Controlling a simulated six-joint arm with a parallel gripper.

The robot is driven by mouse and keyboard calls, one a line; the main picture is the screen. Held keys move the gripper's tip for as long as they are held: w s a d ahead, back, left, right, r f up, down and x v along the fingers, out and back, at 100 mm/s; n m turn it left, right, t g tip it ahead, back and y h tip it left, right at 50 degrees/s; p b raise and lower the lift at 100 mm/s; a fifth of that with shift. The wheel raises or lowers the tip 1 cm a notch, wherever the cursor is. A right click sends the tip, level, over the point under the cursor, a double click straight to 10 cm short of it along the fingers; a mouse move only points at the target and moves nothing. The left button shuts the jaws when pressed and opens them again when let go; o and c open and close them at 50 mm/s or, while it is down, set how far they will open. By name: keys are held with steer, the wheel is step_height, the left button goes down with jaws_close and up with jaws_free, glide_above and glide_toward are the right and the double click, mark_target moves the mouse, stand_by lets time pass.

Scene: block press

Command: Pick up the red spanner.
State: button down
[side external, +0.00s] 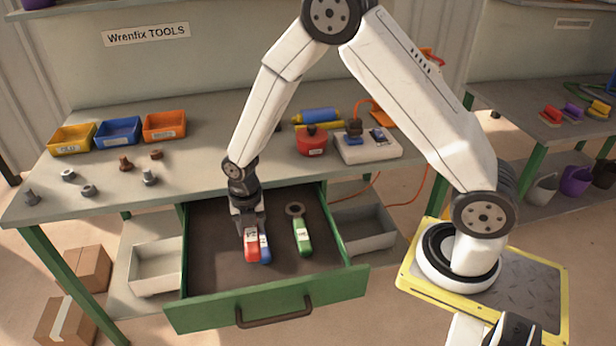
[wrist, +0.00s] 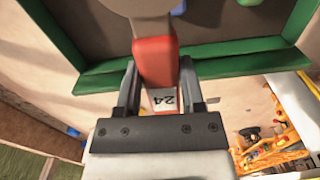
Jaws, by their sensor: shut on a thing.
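The red spanner (side external: 251,247) is at the open drawer, with a pale label on its handle. In the side view it appears right beside the blue spanner (side external: 265,251). My gripper (side external: 248,227) points down over the drawer and is shut on the red spanner. In the wrist view, the red handle (wrist: 155,60) is between the two fingers of my gripper (wrist: 158,80), and its label reads 24. The spanner's head is hidden in the side view. I cannot tell clearly whether it is clear of the drawer floor.
The green spanner (side external: 302,234) lies to the right in the drawer (side external: 265,313), whose green walls surround the gripper's space. Above is the bench top (side external: 215,140) with coloured bins, loose bolts and nuts, a red container (side external: 311,142) and a white box (side external: 368,149).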

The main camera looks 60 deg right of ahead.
steer(key=shift+s+d+r, duration=0.1)
steer(key=shift+s+r, duration=0.2)
steer(key=shift+s, duration=0.25)
steer(key=shift+s+r, duration=0.25)
steer(key=shift+s, duration=0.3)
steer(key=d+r+m, duration=0.2)
steer(key=r+m, duration=0.2)
steer(key=m, duration=0.9)
steer(key=d+r+m, duration=0.2)
steer(key=r+m, duration=0.2)
steer(key=m, duration=0.9)
steer(key=shift+r, duration=0.1)
